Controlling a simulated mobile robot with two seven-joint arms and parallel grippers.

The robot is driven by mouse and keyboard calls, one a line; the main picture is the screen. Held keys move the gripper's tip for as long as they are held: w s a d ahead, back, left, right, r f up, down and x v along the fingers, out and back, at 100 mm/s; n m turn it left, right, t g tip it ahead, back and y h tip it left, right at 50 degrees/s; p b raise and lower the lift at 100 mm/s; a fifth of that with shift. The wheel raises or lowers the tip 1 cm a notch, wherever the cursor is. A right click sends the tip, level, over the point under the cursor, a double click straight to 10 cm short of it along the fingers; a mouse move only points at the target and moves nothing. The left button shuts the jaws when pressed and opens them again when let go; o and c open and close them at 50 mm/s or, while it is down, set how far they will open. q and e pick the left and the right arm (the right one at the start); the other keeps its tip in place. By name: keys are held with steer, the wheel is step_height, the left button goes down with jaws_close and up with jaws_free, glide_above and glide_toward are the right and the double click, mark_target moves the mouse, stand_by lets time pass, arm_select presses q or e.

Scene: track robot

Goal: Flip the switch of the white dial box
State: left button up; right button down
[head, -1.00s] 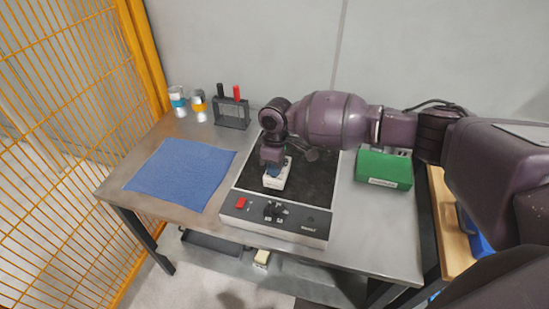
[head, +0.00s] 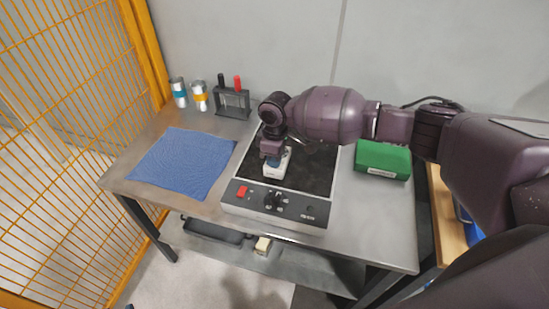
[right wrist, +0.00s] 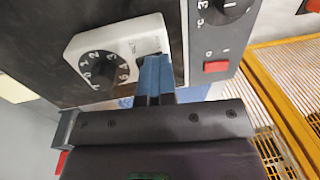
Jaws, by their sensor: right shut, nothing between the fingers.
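The white dial box (head: 276,172) sits on the black top of the heater unit, just behind its front panel. It also shows in the right wrist view (right wrist: 85,45), with a black numbered dial (right wrist: 105,71) and a dark switch area (right wrist: 150,47) beside it. My right gripper (head: 273,162) is over the box from above. In the right wrist view its blue fingertips (right wrist: 154,62) are together and empty, at the box's edge by the switch. They hide part of the switch, so its position and any contact cannot be told. My left gripper is not in view.
The heater unit's front panel (head: 299,207) has a red switch (head: 242,191) and a black knob (head: 274,200). A blue cloth (head: 184,163) lies left. Two cans and a rack (head: 233,104) stand behind. A green box (head: 383,160) is right. An orange mesh fence (head: 70,130) borders the left.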

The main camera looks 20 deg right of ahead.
steer(key=shift+s+d+f, duration=0.1)
steer(key=shift+s+f, duration=0.05)
steer(key=shift+f, duration=0.3)
steer(key=shift+w+d, duration=0.35)
steer(key=shift+w, duration=0.15)
steer(key=shift+r, duration=0.1)
steer(key=shift+d, duration=0.1)
steer(key=r+p, duration=0.5)
steer(key=shift+w+a, duration=0.15)
steer(key=shift+a, duration=0.05)
step_height(320, 180, up, 10)
steer(key=shift+w+f+b, duration=0.15)
steer(key=shift+w+b, duration=0.1)
steer(key=shift+b, duration=0.15)
steer(key=shift+d, duration=0.1)
